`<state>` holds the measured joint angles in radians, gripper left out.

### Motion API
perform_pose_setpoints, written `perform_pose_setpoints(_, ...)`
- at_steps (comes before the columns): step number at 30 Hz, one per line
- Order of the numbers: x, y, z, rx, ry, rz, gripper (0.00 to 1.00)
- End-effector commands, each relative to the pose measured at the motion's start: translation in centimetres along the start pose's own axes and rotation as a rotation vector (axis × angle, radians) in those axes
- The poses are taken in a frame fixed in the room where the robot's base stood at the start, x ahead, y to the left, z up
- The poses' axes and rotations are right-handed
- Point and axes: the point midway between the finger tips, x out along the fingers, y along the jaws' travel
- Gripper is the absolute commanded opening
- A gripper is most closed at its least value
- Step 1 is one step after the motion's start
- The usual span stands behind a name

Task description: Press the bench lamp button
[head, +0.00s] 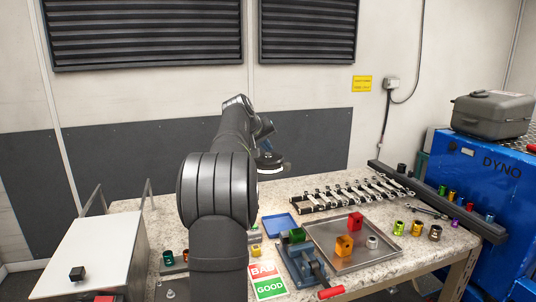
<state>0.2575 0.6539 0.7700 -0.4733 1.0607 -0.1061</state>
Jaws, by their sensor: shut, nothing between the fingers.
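I cannot make out a bench lamp button for certain in the head view. A small black block (77,273) sits on the white slanted box at the left, and I cannot tell what it is. A small yellow piece (256,250) shows on the bench just right of my arm. My arm rises through the middle of the view and covers part of the bench. Its wrist ends in a dark round part above the bench. My gripper's fingers do not show, so they are hidden behind the arm or too small to see.
The speckled bench (375,268) holds a blue tray (281,226), a metal tray (325,262) with coloured parts, a red-handled fixture (306,270), a wrench rack (350,194) and a BAD/GOOD card (268,282). A blue dyno cabinet (485,185) stands right. A white box (95,250) stands left.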

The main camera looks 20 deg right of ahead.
Motion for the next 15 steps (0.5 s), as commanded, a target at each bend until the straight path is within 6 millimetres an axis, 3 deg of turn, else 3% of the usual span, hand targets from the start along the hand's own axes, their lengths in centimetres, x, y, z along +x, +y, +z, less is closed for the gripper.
perform_pose_setpoints(15,-3.2,2.3,-2.4,0.001,0.002,0.001,0.0)
